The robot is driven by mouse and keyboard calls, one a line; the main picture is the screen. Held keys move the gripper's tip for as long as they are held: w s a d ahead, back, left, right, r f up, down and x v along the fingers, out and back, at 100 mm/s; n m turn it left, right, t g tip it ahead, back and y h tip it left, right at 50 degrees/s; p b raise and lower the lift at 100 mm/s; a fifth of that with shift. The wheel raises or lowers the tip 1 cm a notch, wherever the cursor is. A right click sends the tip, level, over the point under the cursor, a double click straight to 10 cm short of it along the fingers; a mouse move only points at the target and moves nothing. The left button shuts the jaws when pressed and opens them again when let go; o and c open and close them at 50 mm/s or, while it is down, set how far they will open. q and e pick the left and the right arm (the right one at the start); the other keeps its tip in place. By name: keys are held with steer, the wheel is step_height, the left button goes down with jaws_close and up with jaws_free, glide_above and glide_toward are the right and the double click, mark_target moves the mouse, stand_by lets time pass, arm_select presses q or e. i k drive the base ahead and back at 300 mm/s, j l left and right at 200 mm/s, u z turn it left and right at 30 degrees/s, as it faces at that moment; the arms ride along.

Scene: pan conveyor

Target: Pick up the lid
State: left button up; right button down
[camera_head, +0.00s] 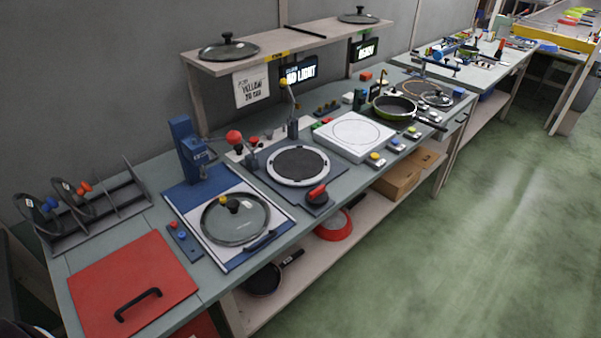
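A round glass lid (235,222) with a dark rim and a yellow-topped knob lies flat on a white plate in a blue frame (277,257), left of the middle. Another glass lid (229,50) with a dark knob lies on the raised shelf, and a smaller lid (358,17) lies at that shelf's far end. Two more lids stand upright in a dark rack at the left, one with a blue knob (50,204) and one with a red-orange knob (85,186). Neither of my grippers is in view.
A red panel (132,283) with a black handle lies at the near left. A blue post (186,145) and a red ball-topped lever (234,137) stand behind the lid. A green pan (394,107) sits farther right. The floor (450,250) at right is clear.

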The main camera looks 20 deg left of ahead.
mark_target(245, 216)
steer(key=k+u, duration=0.1)
steer(key=u, duration=1)
